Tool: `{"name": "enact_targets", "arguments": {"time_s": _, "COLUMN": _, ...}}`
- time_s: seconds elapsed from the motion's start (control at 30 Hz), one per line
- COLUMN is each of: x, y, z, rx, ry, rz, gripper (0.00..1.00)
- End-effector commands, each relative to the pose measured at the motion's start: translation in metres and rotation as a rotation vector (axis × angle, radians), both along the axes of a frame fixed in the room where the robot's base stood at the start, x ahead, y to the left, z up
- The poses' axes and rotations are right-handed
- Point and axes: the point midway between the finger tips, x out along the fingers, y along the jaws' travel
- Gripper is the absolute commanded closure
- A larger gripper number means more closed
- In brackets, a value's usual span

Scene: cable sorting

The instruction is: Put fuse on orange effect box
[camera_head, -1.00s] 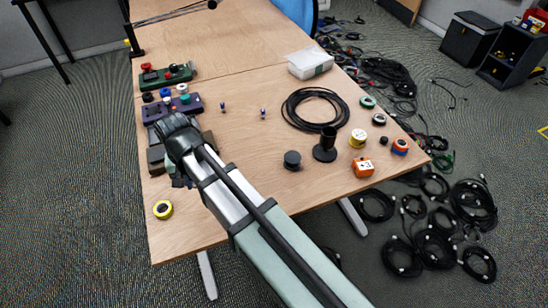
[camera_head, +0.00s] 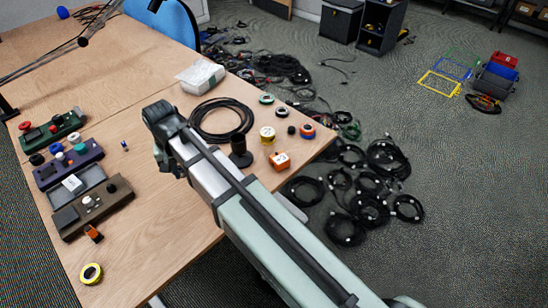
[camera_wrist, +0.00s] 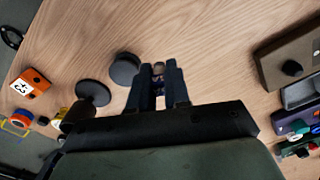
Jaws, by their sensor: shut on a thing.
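The orange effect box (camera_head: 280,160), with a white marking on its face, sits near the right edge of the table; it also shows at the left of the wrist view (camera_wrist: 32,82). My gripper (camera_wrist: 159,76) is shut on a small fuse (camera_wrist: 158,68), whose silvery end shows between the fingers, with a bit of blue below. In the head view my gripper (camera_head: 167,168) is over the middle of the table, left of the orange box and apart from it. The held fuse is hidden there. Another small fuse (camera_head: 124,146) stands upright further left.
A black disc (camera_wrist: 124,68) is close left of my fingers. Effect pedals (camera_head: 95,205) line the left side.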

Motion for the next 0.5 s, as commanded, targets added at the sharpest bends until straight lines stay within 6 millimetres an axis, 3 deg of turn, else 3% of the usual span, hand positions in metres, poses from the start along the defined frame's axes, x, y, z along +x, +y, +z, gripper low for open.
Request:
{"name": "enact_targets", "arguments": {"time_s": 0.1, "x": 0.025, "y": -0.030, "z": 0.003, "rx": 0.000, "ry": 0.000, "rz": -0.061, "gripper": 1.00}}
{"name": "enact_targets", "arguments": {"time_s": 0.5, "x": 0.092, "y": -0.133, "z": 0.012, "rx": 0.000, "ry": 0.001, "rz": -0.253, "gripper": 1.00}}
